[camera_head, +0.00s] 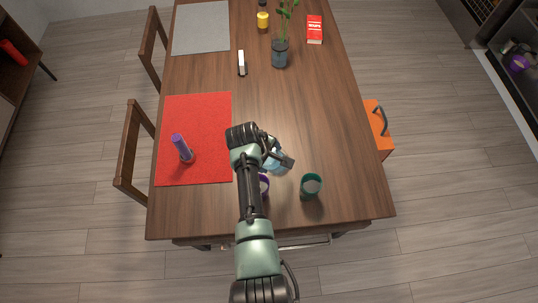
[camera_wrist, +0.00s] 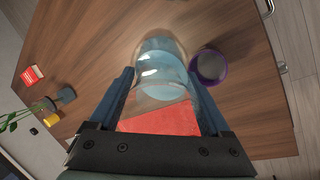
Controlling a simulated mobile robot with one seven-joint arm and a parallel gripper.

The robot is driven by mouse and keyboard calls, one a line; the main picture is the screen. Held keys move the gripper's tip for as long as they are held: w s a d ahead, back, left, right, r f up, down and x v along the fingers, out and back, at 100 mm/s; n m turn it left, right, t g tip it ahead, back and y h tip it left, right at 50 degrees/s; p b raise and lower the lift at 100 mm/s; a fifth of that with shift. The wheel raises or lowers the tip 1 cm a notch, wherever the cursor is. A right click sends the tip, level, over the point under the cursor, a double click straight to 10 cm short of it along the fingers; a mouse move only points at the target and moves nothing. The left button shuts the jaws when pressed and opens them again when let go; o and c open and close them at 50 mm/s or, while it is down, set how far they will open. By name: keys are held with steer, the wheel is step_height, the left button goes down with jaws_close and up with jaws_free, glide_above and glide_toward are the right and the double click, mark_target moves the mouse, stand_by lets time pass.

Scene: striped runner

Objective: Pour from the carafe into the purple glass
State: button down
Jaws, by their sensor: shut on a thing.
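My gripper (camera_wrist: 162,82) is shut on the clear glass carafe (camera_wrist: 160,50), which has light blue liquid inside. The carafe (camera_head: 271,154) also shows in the head view, partly covered by my arm and wrist. The purple glass (camera_wrist: 209,66) is just right of the carafe in the wrist view. In the head view the purple glass (camera_head: 264,186) is mostly hidden by my forearm, near the front edge of the table. I cannot tell the carafe's exact tilt, and I see no stream of liquid.
A teal cup (camera_head: 311,185) stands to the right on the wooden table (camera_head: 330,120). A plant vase (camera_head: 280,54) and a red box (camera_head: 314,29) are farther back.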

steer(key=shift+b+x, duration=0.85)
steer(key=shift+x, duration=0.15)
steer(key=shift+s+a, duration=0.1)
steer(key=shift+a, duration=0.05)
steer(key=shift+f+t+h, duration=0.1)
steer(key=shift+t+h, duration=0.2)
